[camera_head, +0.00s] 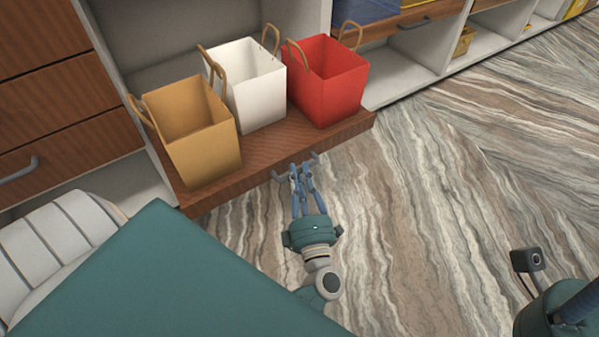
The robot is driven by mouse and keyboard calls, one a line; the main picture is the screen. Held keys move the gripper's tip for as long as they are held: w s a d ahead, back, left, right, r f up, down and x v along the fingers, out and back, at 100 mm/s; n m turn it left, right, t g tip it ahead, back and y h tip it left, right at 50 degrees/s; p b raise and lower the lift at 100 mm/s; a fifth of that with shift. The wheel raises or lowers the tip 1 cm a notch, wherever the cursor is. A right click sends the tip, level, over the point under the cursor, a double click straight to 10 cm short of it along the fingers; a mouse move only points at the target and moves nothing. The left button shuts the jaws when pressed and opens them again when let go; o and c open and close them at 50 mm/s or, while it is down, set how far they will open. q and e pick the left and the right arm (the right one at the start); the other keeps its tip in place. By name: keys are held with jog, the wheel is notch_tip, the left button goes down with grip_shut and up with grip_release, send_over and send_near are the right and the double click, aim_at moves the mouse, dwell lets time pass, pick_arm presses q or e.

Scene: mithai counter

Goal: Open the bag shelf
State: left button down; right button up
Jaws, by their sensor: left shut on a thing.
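The bag shelf (268,159) is a brown wooden pull-out board. It stands out from the white cabinet, over the floor. A tan bag (205,155), a white bag (258,98) and a red bag (335,88) stand upright on it, with looped handles. A grey handle (315,155) is on the shelf's front edge. My left gripper (301,171) is at this edge, its fingers shut on the handle and hiding its middle. Part of my right arm shows at the bottom right, but its fingers are outside the picture.
Wooden drawers (60,125) with a grey pull are at the left. More white shelf bays (410,65) run along the back right, with yellow items in places. The streaked floor (430,190) in front of the shelf and to its right is clear.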

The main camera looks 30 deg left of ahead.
pick_arm(q)
jog(key=c, duration=1.6)
grip_release()
